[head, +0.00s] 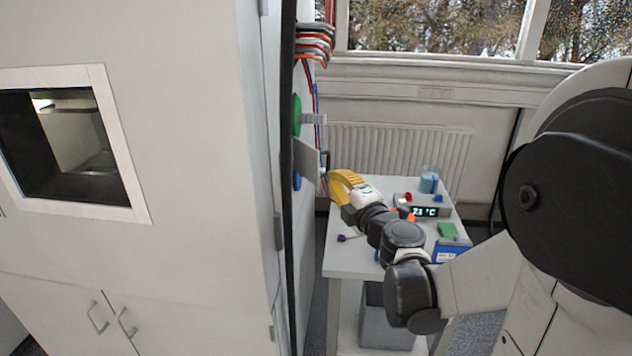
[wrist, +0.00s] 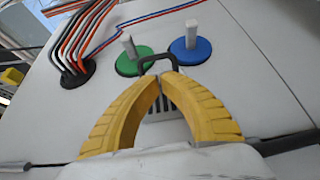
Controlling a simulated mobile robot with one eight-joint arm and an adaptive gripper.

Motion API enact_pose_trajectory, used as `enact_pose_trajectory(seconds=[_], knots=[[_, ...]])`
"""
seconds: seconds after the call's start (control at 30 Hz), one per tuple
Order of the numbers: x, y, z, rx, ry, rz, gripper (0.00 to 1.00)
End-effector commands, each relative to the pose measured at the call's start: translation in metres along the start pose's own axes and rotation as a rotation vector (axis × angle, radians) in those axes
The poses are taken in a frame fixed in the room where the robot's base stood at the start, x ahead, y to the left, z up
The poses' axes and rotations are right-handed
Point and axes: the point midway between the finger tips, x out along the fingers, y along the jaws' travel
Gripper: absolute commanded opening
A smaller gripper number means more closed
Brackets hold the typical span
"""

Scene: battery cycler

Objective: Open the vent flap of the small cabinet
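The small cabinet's pale side panel (wrist: 235,85) fills much of the wrist view. A dark bracket-shaped handle (wrist: 158,58) stands just beyond my fingertips, and dark vent slots (wrist: 165,104) show between my fingers. In the head view a grey plate, seemingly the vent flap (head: 306,159), juts out from the panel edge at an angle. My gripper (wrist: 160,76) has two yellow curved fingers with their tips together at the handle. It also shows beside the plate in the head view (head: 330,178). The fingers hide the handle's lower ends, so I cannot tell whether they touch it.
A green disc (wrist: 134,61) and a blue disc (wrist: 190,50), each with a grey lever, sit near the handle. Several cables enter a black port (wrist: 78,73). A white table (head: 350,259) with small items and a display (head: 425,211) stands below my arm.

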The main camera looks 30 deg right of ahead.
Motion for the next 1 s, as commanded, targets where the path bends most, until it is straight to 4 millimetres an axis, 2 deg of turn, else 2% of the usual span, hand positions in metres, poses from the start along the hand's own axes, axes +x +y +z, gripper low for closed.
enact_pose_trajectory(seconds=[0.1,0.3,0.47,0.8,1.0], knots=[[0.023,-0.002,-0.001,0.0,0.002,0.0,0.0],[0.049,-0.001,0.0,0.0,0.001,0.001,0.0],[0.056,0.0,0.0,0.0,-0.001,0.001,0.0],[0.057,0.0,0.002,0.0,-0.002,0.001,0.0],[0.068,0.0,0.024,0.0,-0.003,0.001,0.0]])
